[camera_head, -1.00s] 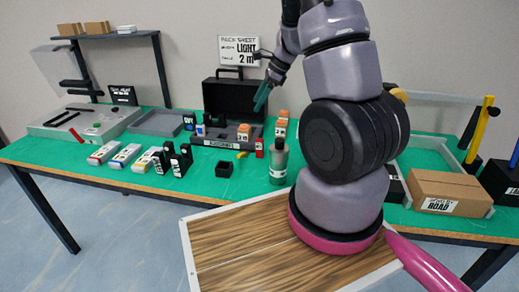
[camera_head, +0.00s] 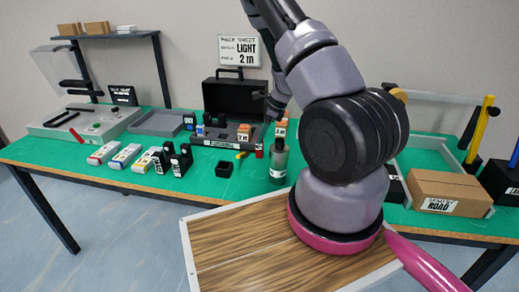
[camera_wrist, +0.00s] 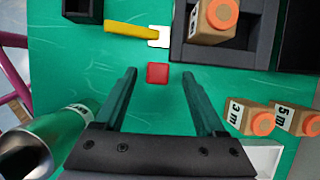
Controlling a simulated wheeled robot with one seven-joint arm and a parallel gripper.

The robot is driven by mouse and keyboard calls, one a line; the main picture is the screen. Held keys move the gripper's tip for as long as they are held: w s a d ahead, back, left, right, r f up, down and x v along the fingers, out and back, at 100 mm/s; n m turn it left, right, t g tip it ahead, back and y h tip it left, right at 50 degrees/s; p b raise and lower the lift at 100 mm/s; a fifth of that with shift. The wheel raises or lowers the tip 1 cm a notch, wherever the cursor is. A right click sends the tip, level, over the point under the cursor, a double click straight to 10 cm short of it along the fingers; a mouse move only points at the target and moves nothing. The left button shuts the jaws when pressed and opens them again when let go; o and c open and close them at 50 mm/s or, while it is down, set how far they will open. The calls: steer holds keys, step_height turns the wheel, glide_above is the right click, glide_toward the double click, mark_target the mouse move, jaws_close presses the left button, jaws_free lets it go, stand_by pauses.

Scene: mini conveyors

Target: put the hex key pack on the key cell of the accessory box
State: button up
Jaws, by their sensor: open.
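A small red block (camera_wrist: 157,73), which I take to be the hex key pack, stands on the green mat; it also shows in the head view (camera_head: 259,151), just right of the accessory box's front. My gripper (camera_wrist: 160,75) is open above it, with the red block between the fingertips in the wrist view and no visible contact. The accessory box (camera_head: 235,98) is a black case with its lid up. Its near corner is at the top of the wrist view (camera_wrist: 240,55), with an orange-topped block inside. I cannot tell which cell is the key cell.
A green bottle (camera_head: 278,162) stands close to my gripper. A yellow piece (camera_wrist: 130,30) lies by the box. Orange-topped blocks marked 3 m (camera_wrist: 247,116) and 5 m (camera_wrist: 295,119) stand to the right. A small black open bin (camera_head: 224,169) is in front.

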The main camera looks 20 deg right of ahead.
mark_target(259, 148)
steer(key=x, duration=0.3)
steer(key=shift+s+f, duration=0.15)
steer(key=shift+f, duration=0.25)
jaws_close()
steer(key=shift+r, duration=0.1)
